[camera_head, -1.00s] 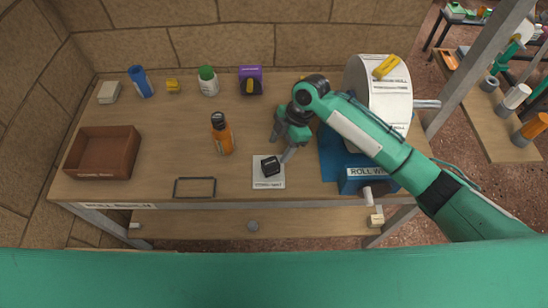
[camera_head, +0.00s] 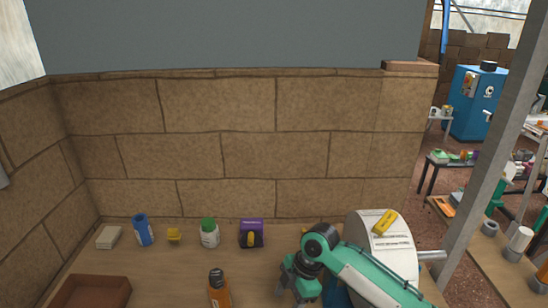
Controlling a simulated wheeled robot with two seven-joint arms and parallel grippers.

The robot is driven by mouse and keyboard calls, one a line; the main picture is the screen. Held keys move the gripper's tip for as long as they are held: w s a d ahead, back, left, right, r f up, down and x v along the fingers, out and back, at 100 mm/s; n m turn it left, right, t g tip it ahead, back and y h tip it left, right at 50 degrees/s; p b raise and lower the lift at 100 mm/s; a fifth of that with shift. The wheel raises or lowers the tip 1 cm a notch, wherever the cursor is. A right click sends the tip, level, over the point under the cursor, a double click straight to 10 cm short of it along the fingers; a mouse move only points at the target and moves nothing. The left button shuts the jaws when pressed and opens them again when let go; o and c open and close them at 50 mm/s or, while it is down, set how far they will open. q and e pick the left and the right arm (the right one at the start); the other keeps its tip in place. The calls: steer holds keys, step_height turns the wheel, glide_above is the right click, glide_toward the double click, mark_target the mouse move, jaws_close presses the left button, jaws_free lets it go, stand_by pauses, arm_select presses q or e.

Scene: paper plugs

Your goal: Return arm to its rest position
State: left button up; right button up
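My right arm comes in from the lower right in the head view, green with a white link. My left arm and gripper are not in view.
A blue can (camera_head: 142,230), green-lidded jar (camera_head: 209,234) and purple item (camera_head: 251,234) line the back wall.

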steer(key=s+a+f+m+t+y, duration=0.1)
steer(key=s+f+m, duration=0.3)
steer(key=s, duration=0.3)
steer(key=s+d+f+m+t+h, duration=0.2)
steer(key=s+d+m+t+h, duration=0.25)
steer(key=s+d+m, duration=1.35)
step_height(320, 180, down, 30)
steer(key=s+d+n+g, duration=0.1)
steer(key=d+n+g, duration=0.1)
steer(key=s+d+f, duration=0.3)
steer(key=s+f, duration=1.6)
steer(key=f, duration=0.2)
steer(key=shift+s+g+h, duration=0.3)
steer(key=shift+g+h, duration=0.05)
steer(key=shift+g, duration=0.1)
